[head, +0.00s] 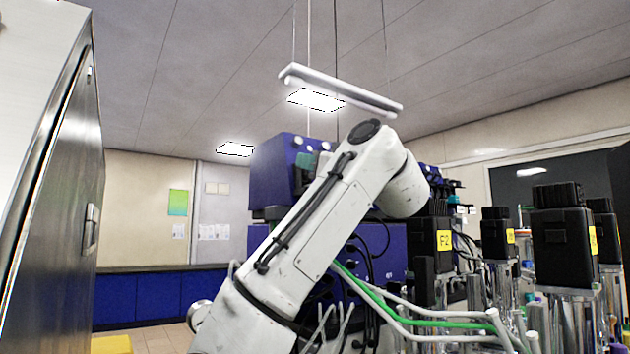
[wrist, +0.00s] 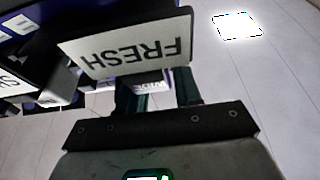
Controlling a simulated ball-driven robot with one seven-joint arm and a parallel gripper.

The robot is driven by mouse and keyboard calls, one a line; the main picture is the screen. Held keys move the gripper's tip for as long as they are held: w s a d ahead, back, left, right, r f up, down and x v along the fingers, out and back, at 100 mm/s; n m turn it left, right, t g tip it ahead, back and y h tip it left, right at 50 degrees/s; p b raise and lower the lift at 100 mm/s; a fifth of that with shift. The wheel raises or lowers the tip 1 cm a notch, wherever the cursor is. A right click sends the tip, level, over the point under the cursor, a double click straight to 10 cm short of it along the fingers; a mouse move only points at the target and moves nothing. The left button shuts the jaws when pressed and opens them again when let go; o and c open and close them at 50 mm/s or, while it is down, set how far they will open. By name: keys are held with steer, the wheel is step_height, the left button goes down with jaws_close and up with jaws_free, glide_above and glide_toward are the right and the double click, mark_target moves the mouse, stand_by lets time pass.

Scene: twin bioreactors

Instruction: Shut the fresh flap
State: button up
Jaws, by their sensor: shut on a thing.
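The fresh flap (wrist: 130,47) is a dark panel with a white label reading FRESH, upside down in the wrist view. It is tilted out from the dark blue housing (wrist: 60,15) behind it. My gripper (wrist: 158,88) shows there as two dark green fingers reaching to the label's lower edge. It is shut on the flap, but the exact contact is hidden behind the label. In the head view my arm covers much of a blue unit (head: 268,175), and I cannot make out the flap's label there.
Several black-topped bioreactor heads (head: 562,245) with steel vessels stand at the right, with green and white hoses in front. A steel cabinet (head: 70,210) stands at the left. A white lamp bar (head: 340,88) hangs above. Low blue cupboards (head: 160,295) line the back wall.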

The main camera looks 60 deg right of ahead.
steer(key=shift+t, duration=0.3)
steer(key=o, duration=0.7)
steer(key=shift+o, duration=0.2)
steer(key=shift+f, duration=0.1)
steer(key=b+v, duration=0.3)
steer(key=v, duration=0.7)
steer(key=shift+s+a, duration=0.2)
steer(key=shift+s, duration=0.1)
steer(key=shift+f, duration=0.15)
